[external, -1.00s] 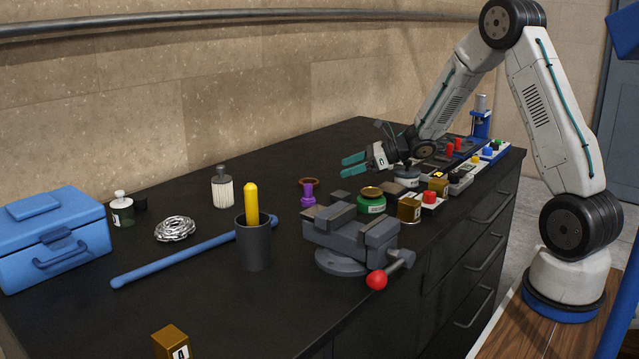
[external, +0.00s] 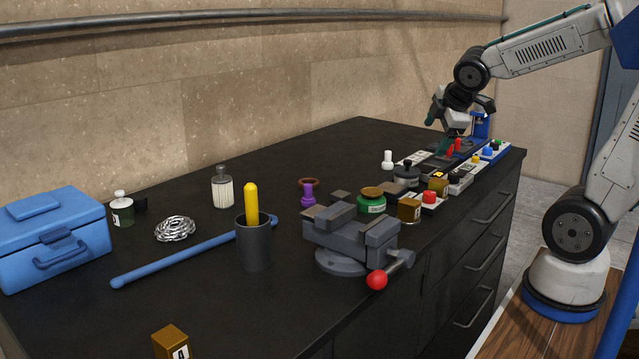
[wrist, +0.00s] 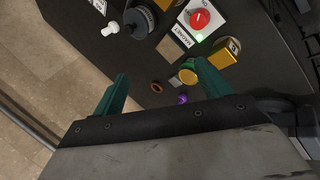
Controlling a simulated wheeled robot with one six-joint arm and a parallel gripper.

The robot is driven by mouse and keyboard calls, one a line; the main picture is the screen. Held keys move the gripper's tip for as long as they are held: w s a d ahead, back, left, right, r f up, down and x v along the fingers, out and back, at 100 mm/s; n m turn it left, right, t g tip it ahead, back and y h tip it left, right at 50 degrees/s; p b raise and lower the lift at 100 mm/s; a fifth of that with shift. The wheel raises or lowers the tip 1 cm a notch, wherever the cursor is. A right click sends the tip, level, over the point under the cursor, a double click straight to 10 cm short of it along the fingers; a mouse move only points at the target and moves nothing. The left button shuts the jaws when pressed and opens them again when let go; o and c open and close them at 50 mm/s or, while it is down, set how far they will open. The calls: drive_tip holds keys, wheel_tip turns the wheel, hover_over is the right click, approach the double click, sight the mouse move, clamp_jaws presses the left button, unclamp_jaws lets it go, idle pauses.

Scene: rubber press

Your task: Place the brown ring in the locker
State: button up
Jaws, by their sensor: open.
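The brown ring (external: 309,183) lies flat on the black worktop behind the purple piece. It also shows small in the wrist view (wrist: 156,87), between my fingers in the picture but well beyond them. My gripper (external: 446,143) is over the far right part of the bench, pointing down, away from the ring. In the wrist view its two green fingers (wrist: 161,70) are spread wide with nothing between them. A blue-grey upright panel (external: 613,115) stands at the right edge; I cannot tell whether it is the locker.
The row of buttons and switches (external: 463,178) runs along the bench edge near my gripper. A green jar (external: 371,205), a grey vise (external: 350,238) and a purple piece (external: 308,196) stand near the ring. A small white piece (external: 387,160) stands behind the row.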

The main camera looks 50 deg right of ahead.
drive_tip(key=s+a+m+g+y, duration=0.1)
drive_tip(key=s+a+m, duration=0.3)
drive_tip(key=s, duration=0.5)
drive_tip(key=s+a+f+m+g+y, duration=0.1)
drive_tip(key=s+a+m, duration=0.4)
drive_tip(key=s, duration=0.5)
drive_tip(key=m+g+y, duration=0.1)
drive_tip(key=g, duration=0.1)
drive_tip(key=shift+f+g, duration=0.25)
drive_tip(key=shift+g, duration=0.15)
